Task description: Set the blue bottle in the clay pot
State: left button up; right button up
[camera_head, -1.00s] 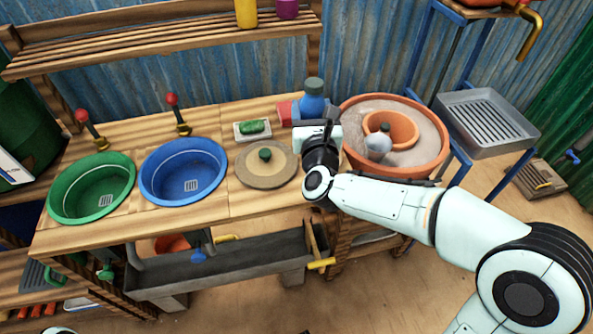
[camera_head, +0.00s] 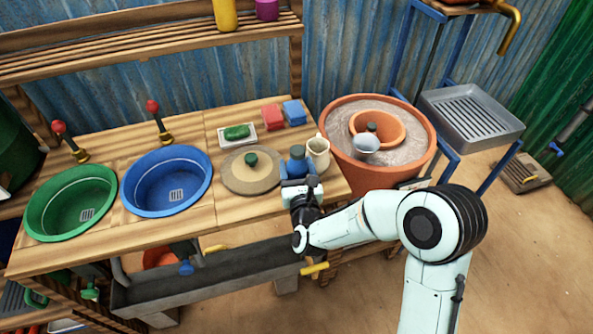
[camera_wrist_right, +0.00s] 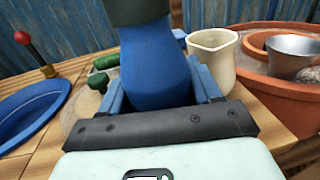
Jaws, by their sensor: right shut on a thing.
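The blue bottle (camera_head: 297,163) has a dark green cap and stands upright near the front of the bench's right end. My right gripper (camera_head: 298,180) is shut on it. In the right wrist view the bottle (camera_wrist_right: 155,70) sits between the blue fingers, its top cut off by the frame. I cannot tell whether its base touches the bench. The large clay pot (camera_head: 331,150) stands to its right, filled with grey sand. A smaller clay pot (camera_head: 391,136) is sunk in that sand, with a dark green-topped thing inside. My left gripper is out of view.
A cream jug (camera_head: 318,150) stands close beside the bottle, on the pot side. A grey metal cup (camera_head: 366,144) is at the small pot's front rim. Red (camera_head: 272,117) and blue (camera_head: 294,112) blocks lie behind. A round lid (camera_head: 240,178) is left.

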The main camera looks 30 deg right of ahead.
jog(key=shift+f, duration=0.45)
jog(key=shift+f, duration=0.1)
jog(key=shift+f, duration=0.1)
jog(key=o, duration=1)
